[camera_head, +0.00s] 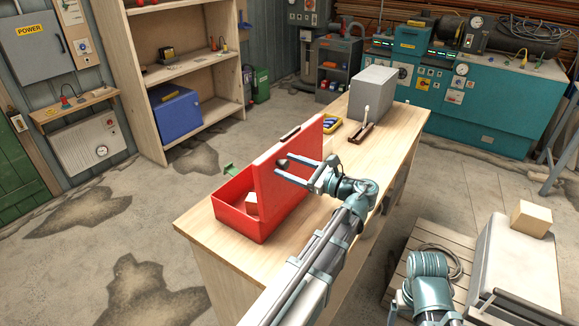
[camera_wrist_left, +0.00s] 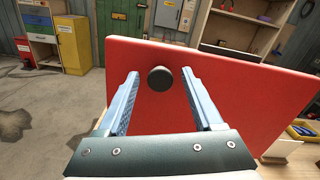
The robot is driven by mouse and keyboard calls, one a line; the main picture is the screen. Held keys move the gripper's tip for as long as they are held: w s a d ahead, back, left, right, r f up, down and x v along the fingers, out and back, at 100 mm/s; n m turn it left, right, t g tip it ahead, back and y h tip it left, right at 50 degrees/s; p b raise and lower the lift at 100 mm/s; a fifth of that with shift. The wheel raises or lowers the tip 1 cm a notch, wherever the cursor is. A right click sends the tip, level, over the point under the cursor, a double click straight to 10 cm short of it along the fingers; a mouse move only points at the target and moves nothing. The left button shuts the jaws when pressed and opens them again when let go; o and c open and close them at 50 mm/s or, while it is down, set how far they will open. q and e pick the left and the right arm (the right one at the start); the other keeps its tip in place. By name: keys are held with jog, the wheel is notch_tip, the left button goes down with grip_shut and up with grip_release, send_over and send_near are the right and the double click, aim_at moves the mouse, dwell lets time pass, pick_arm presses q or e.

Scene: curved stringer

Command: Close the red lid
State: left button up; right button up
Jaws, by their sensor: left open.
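The red lid (camera_head: 290,158) stands raised, nearly upright, along the right side of the open red box (camera_head: 238,222) on the wooden workbench. It fills much of the left wrist view (camera_wrist_left: 220,105), where its dark round knob (camera_wrist_left: 160,78) shows. My left gripper (camera_head: 279,168) is open in front of the lid's face. In the left wrist view its two fingers (camera_wrist_left: 160,74) lie on either side of the knob; I cannot tell whether they touch the lid. My right gripper is not visible; only part of that arm shows at the lower right.
A pale block (camera_head: 251,203) lies inside the box. Behind it on the workbench (camera_head: 200,226) are a blue-yellow tray (camera_head: 331,124), a wooden holder (camera_head: 362,132) and a grey case (camera_head: 372,92). A wooden shelf unit (camera_head: 187,70) stands at the back left.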

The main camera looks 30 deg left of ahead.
pick_arm(q)
grip_shut()
dwell(0.4)
dwell(1.1)
